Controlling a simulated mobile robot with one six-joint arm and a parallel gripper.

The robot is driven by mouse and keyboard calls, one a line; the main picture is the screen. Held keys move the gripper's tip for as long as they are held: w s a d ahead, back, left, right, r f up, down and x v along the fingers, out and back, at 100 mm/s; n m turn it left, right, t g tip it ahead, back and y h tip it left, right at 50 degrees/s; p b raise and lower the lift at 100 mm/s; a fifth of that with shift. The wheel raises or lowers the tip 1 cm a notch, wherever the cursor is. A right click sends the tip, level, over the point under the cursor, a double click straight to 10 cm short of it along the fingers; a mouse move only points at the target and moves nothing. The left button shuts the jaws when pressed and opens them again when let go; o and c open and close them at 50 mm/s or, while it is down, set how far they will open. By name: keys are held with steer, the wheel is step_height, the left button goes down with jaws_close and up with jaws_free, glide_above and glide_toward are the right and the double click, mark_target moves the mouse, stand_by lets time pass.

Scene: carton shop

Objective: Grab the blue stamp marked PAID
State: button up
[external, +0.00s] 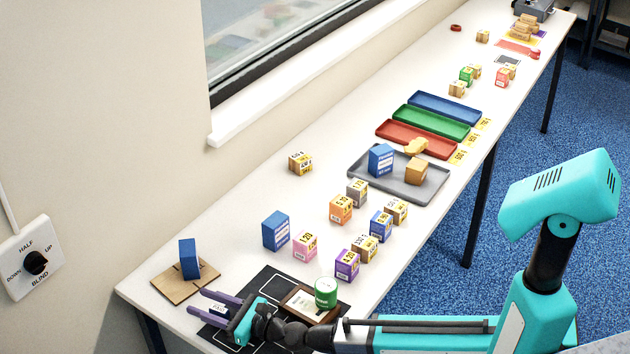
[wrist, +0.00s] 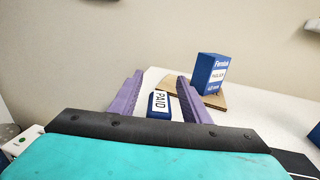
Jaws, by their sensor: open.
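The blue stamp marked PAID (wrist: 158,104) lies between the two purple fingers of my gripper (wrist: 160,77) in the wrist view, its white label facing up. A gap shows on each side of it, so the fingers seem not to touch it. In the external view my gripper (external: 198,302) is open, low over the near left end of the table.
A blue box (wrist: 209,74) stands on a wooden board (external: 165,283) just beyond the fingertips. A green tin (external: 326,292) sits on a brown-edged tray beside my wrist. Several small cartons stand further along the table (external: 225,240). The wall is behind.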

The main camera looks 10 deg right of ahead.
jaws_close()
steer(key=shift+r, duration=0.15)
step_height(320, 180, up, 10)
steer(key=p, duration=0.3)
steer(key=shift+p, duration=0.3)
stand_by(0.3)
stand_by(0.5)
